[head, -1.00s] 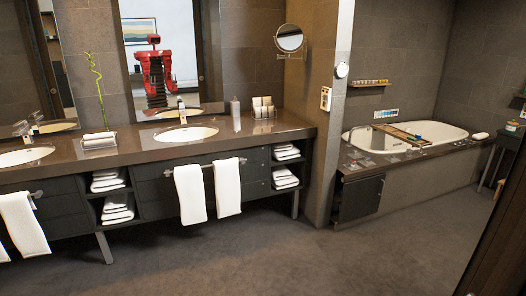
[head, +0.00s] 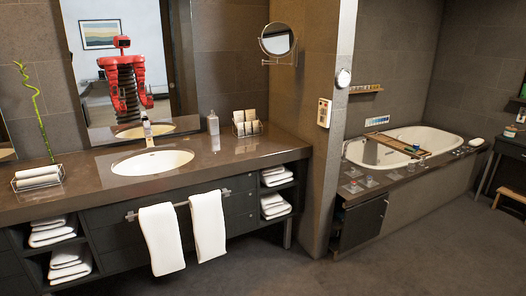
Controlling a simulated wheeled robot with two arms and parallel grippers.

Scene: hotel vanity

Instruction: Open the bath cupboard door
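The bath cupboard door (head: 362,222) is a dark panel at the near end of the bath surround, right of the tiled wall end. A small pale handle shows at its right edge (head: 386,208). The door looks closed or nearly so; I cannot tell exactly. Neither of my grippers shows directly in the head view. My red body shows only as a reflection in the mirror (head: 125,75), too small to read the grippers.
The vanity counter (head: 100,192) with a sink (head: 152,162) and hanging towels (head: 162,238) fills the left. The tiled wall end (head: 322,180) stands between vanity and bath. The bathtub (head: 440,137) lies behind the cupboard. Dark floor (head: 400,268) is open in front.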

